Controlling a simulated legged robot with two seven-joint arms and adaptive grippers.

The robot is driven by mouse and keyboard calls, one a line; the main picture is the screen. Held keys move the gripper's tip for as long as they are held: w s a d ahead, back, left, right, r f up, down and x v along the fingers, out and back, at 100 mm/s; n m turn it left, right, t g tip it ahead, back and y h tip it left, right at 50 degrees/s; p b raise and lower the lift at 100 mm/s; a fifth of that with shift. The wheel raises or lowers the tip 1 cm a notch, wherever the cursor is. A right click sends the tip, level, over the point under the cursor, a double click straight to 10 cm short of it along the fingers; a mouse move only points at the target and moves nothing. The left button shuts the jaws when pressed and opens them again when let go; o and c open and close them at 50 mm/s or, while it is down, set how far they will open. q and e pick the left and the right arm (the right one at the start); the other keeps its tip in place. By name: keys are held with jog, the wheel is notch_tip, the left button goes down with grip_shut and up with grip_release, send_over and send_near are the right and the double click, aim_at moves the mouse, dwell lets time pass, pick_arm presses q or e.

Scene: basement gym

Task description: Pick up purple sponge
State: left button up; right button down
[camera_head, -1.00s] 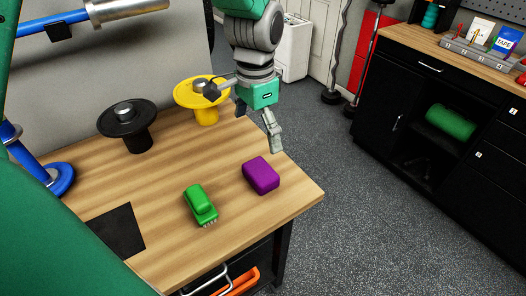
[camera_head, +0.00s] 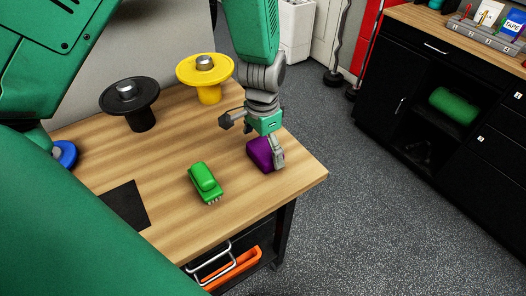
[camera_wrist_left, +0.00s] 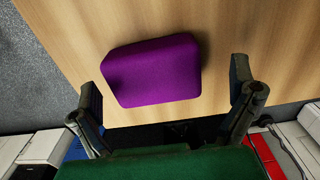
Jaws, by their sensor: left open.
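The purple sponge (camera_head: 260,153) lies on the wooden table near its right edge, partly hidden behind a finger of my left gripper (camera_head: 250,138). This gripper is open and empty, with one finger in front of the sponge and the other to its left. In the left wrist view the whole sponge (camera_wrist_left: 155,72) shows on the wood, ahead of and between the spread fingers. Whether a finger touches it I cannot tell. My right gripper is not in view.
A green brush (camera_head: 205,182) lies left of the sponge. A black spool-shaped stand (camera_head: 141,116) and a yellow one (camera_head: 209,92) stand at the back of the table (camera_head: 200,230). A black cabinet (camera_head: 400,115) stands to the right, across open floor.

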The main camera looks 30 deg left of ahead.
aim_at(266, 148)
pick_arm(q)
jog(key=shift+w+f, duration=0.1)
jog(key=shift+f, duration=0.35)
jog(key=shift+d, duration=0.15)
jog(key=shift+d+r, duration=0.1)
jog(key=shift+d, duration=0.35)
jog(key=c, duration=1)
jog(key=shift+a, duration=0.2)
jog(key=shift+a+r, duration=0.15)
jog(key=shift+r, duration=0.35)
notch_tip(266, 148, up, 9)
